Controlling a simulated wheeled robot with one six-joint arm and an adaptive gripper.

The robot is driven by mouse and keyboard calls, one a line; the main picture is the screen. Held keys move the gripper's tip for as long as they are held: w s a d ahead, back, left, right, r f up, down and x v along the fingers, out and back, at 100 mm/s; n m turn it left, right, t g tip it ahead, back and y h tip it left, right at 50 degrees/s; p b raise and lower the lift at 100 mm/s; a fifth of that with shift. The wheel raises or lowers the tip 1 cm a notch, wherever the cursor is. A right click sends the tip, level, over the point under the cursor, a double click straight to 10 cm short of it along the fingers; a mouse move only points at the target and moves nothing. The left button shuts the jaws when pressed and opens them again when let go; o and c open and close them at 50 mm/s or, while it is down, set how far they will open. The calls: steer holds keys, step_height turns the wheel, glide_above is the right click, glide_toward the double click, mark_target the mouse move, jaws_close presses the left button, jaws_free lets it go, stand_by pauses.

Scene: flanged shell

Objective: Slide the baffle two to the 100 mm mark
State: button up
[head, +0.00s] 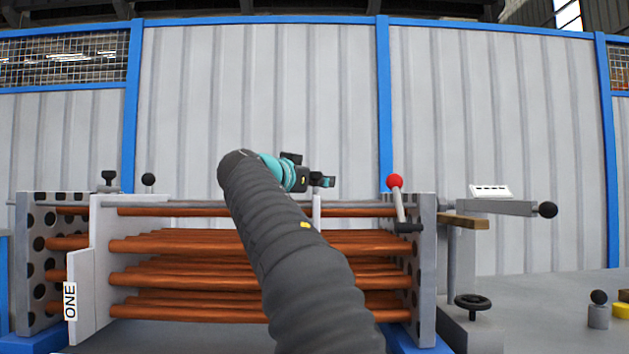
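My gripper (322,180) is above the copper tube bundle, near the middle of the head view. Its fingertips are at the top of a thin pale upright post (317,208), and whether they grip it or only sit beside it cannot be told. No plate marked two shows; my arm hides part of the bundle. A pale baffle plate labelled ONE (84,290) stands across the tubes at the left. No 100 mm mark can be read.
Copper tubes (180,280) run between a perforated left end plate (40,212) and a right end plate (424,270). A red-knobbed lever (394,184) stands at the right end. A handwheel (473,302) and a grey cylinder (598,316) are further right.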

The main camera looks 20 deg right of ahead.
steer(key=v, duration=1.2)
stand_by(0.4)
